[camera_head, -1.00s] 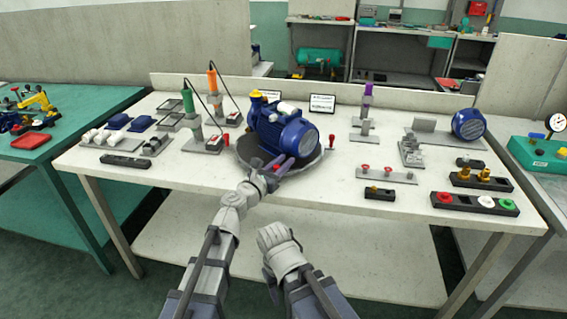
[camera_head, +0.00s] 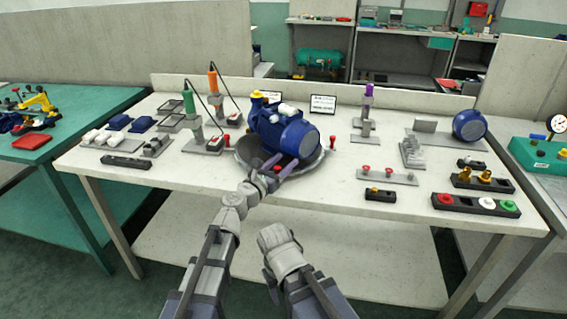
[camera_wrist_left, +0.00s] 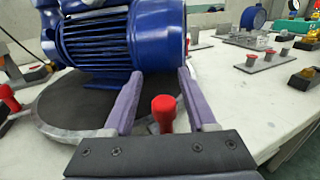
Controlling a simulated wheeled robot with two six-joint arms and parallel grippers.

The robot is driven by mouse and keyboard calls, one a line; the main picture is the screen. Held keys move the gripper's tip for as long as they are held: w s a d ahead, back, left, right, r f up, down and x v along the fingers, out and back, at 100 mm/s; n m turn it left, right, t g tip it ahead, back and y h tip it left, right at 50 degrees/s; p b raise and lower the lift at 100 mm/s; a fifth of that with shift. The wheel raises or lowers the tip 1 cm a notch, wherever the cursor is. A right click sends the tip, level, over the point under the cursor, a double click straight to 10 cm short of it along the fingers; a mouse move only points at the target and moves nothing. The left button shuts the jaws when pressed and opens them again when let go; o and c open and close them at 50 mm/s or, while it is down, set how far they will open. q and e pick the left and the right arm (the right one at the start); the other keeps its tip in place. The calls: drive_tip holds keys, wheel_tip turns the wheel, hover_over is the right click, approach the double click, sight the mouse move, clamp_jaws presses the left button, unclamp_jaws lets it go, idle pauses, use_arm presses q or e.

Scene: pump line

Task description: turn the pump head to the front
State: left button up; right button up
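The blue pump head (camera_head: 285,128), with a yellow cap and a rounded motor end, sits on a round turntable (camera_head: 316,167) with a dark top and pale rim. Its motor end points toward the front right in the head view. It fills the top of the left wrist view (camera_wrist_left: 155,35). My left gripper (camera_head: 283,163) is at the turntable's front edge. Its purple fingers are spread on either side of a red knob (camera_wrist_left: 163,112), with a gap visible on each side. Their tips are close to the motor; contact is unclear.
Green (camera_head: 188,101) and orange-handled tools stand left behind. A grey plate with red buttons (camera_head: 387,176) and a dark block with buttons (camera_head: 476,204) lie right. The front table strip is mostly clear.

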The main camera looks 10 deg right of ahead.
sight(275, 171)
use_arm(q)
drive_tip(key=shift+s, duration=0.15)
drive_tip(key=v, duration=0.7)
drive_tip(key=shift+s+a, duration=0.25)
drive_tip(key=shift+a, duration=0.05)
drive_tip(key=shift+c, duration=0.3)
